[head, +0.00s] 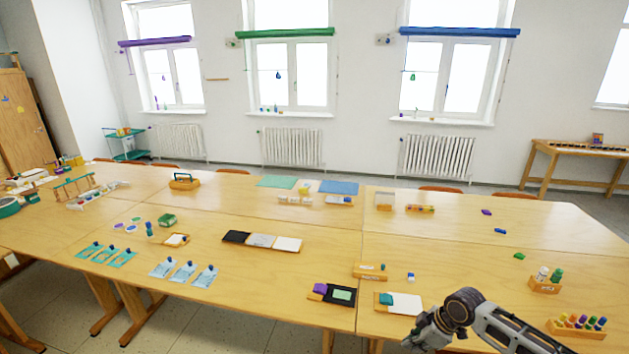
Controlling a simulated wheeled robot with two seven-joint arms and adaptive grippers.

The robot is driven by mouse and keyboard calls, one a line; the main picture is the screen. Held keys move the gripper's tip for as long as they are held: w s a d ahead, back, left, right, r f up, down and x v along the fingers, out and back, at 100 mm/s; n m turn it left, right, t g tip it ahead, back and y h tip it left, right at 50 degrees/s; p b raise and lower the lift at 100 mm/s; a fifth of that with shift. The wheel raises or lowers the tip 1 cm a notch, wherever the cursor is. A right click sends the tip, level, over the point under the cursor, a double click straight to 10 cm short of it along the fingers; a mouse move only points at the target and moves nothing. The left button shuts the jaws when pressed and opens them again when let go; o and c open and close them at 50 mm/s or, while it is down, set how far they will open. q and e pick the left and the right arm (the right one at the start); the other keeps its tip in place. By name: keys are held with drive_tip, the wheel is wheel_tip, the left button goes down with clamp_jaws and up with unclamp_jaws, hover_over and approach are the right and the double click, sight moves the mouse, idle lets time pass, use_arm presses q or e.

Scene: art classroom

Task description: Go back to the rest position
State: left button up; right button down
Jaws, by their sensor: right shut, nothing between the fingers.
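My right gripper (424,334) shows at the bottom right of the head view. Its arm comes in from the lower right corner. The gripper hangs over the front edge of the long wooden table (340,250), just in front of a tray with a white and a teal pad (406,303). It is shut and holds nothing. My left gripper is out of the picture.
At right stand a rack of colored bottles (577,330) and a two-bottle holder (544,287). The table's middle has bare room.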

drive_tip(key=w+d+f+m+t+h, duration=0.1)
drive_tip(key=d+f+m, duration=0.1)
drive_tip(key=f, duration=0.5)
drive_tip(key=w+d+f+m+t, duration=0.1)
drive_tip(key=d+f+m, duration=0.15)
drive_tip(key=f, duration=0.55)
drive_tip(key=s+d+f+m+h, duration=0.1)
drive_tip(key=s+f+m, duration=0.1)
drive_tip(key=s+f, duration=0.5)
drive_tip(key=s+d+f+m+h, duration=0.15)
drive_tip(key=s+f, duration=0.25)
drive_tip(key=f, duration=0.6)
drive_tip(key=s+a+f+g, duration=0.1)
drive_tip(key=s+a+f, duration=0.2)
drive_tip(key=s, duration=0.9)
drive_tip(key=s+a+f+m+g, duration=0.1)
drive_tip(key=s+a+f, duration=0.2)
drive_tip(key=s+f, duration=0.6)
drive_tip(key=s+a+f+m+g, duration=0.1)
drive_tip(key=s+a+f, duration=0.2)
drive_tip(key=s, duration=1.3)
wheel_tip(320, 180, down, 3)
drive_tip(key=shift+s, duration=0.2)
